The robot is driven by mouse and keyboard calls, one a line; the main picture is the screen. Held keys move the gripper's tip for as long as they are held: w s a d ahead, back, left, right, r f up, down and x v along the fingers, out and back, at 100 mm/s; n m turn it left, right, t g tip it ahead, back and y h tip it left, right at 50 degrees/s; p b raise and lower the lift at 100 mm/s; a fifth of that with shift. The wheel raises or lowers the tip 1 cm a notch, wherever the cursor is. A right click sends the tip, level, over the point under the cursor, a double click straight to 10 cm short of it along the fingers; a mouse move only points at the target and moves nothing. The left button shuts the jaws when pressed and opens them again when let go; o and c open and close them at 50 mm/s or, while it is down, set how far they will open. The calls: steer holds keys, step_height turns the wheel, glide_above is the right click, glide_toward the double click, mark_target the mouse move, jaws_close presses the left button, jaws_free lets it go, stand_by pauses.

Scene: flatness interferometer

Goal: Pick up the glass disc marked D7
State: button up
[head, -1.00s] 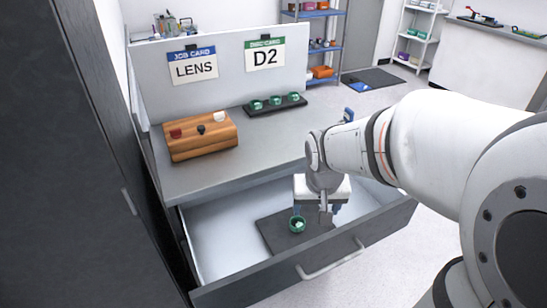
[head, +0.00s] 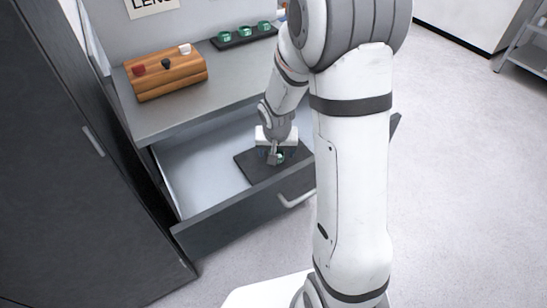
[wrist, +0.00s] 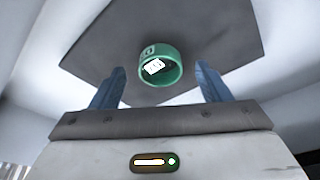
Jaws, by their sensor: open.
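A green-rimmed disc (head: 279,158) lies on a dark mat (head: 250,172) inside the open drawer (head: 190,180). In the wrist view the disc (wrist: 160,80) shows a white label inside its ring, too small to read, so I cannot tell whether it is D7. My gripper (wrist: 158,67) is open, its two blue fingers on either side of the disc in that view, with gaps to both. In the head view my gripper (head: 273,155) is low over the mat and partly covers the disc. Several green-rimmed discs (head: 225,37) stand in a black tray on the worktop, markings unreadable.
A wooden block (head: 165,78) with red, black and white knobs stands on the grey worktop (head: 200,100). The drawer's front wall and handle (head: 297,199) are close to my arm. A dark cabinet (head: 70,180) stands at left. Open floor lies at right.

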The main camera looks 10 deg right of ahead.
steer(key=shift+w+d+f, duration=0.1)
steer(key=shift+w+f, duration=0.1)
steer(key=shift+f, duration=0.45)
steer(key=shift+c, duration=0.4)
steer(key=c, duration=1)
